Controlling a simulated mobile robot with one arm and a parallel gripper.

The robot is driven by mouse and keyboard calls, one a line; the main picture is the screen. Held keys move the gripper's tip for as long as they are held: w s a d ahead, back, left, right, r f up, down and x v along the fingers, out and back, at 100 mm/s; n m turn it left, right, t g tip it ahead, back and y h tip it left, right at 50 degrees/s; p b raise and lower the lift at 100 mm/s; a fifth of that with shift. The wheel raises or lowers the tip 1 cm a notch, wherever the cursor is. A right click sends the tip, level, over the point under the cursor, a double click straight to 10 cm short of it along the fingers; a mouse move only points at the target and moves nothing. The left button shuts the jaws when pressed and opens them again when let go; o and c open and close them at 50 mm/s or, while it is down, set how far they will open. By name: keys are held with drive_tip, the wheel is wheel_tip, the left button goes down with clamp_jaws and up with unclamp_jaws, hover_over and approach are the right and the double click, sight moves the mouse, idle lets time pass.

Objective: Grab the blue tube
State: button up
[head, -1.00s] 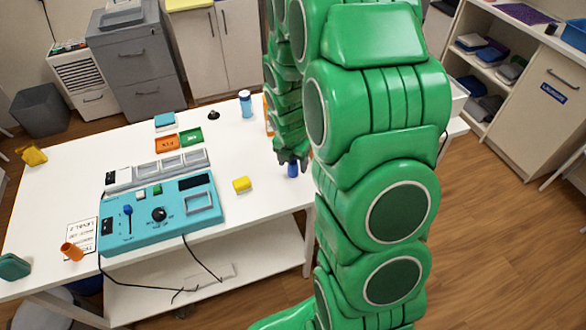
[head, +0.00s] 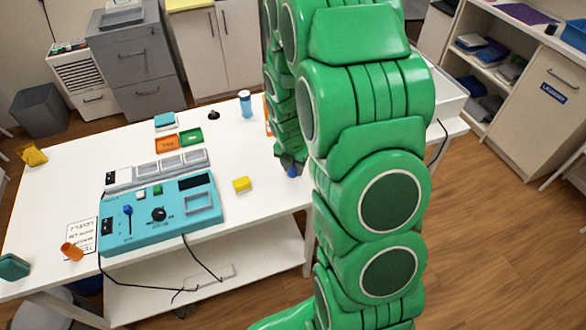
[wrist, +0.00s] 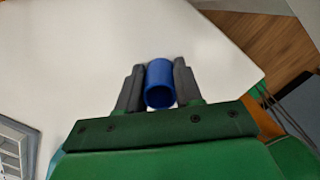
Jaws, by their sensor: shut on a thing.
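The blue tube (wrist: 160,84) is a short hollow cylinder, seen in the wrist view with its open end facing the camera. My gripper (wrist: 159,82) has one dark finger on each side of it and is shut on it. In the head view a small part of the blue tube (head: 292,171) shows below my gripper (head: 290,162), near the right end of the white table. The rest of the tube is hidden there by my green arm. I cannot tell whether the tube touches the table.
On the white table (head: 255,215) stand a turquoise control panel (head: 150,238), a yellow block (head: 242,184), a blue bottle (head: 246,104) and an orange cup (head: 71,251). Orange and green trays (head: 190,137) lie behind the panel. Bare tabletop lies around the yellow block.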

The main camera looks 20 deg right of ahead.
drive_tip(key=shift+r, duration=0.5)
wheel_tip(320, 180, up, 2)
drive_tip(key=shift+r, duration=0.15)
drive_tip(key=s+a+r, duration=0.2)
drive_tip(key=s+r, duration=0.7)
drive_tip(key=s, duration=0.4)
drive_tip(key=shift+s+r, duration=0.35)
drive_tip(key=shift+s, duration=0.05)
